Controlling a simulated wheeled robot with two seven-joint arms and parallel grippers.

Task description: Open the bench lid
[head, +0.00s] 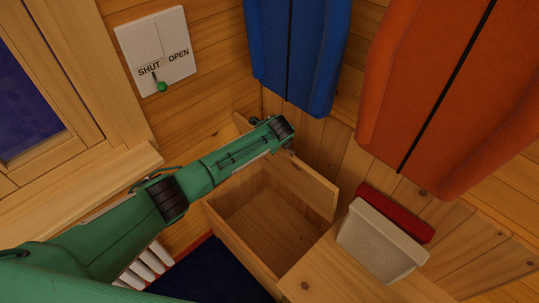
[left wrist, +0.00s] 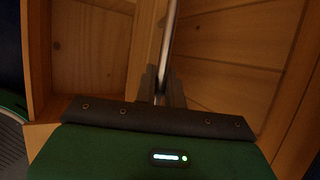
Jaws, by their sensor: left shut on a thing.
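The wooden bench (head: 226,240) stands in the corner in the head view, with its box uncovered and its inside visible. The bench lid (head: 305,187) is raised and stands steeply at the back of the box. My left arm reaches across the box to the lid's upper edge. The fingertips are hidden by the wrist in the head view. In the left wrist view my left gripper (left wrist: 161,88) is shut on a thin metal bar (left wrist: 171,35), apparently the lid's handle. Wooden boards show on both sides of the bar. My right gripper is not in view.
A blue padded item (head: 297,50) and an orange one (head: 437,90) hang above the bench. A SHUT/OPEN panel (head: 178,35) has a green-knobbed lever (head: 161,86). A window is at left.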

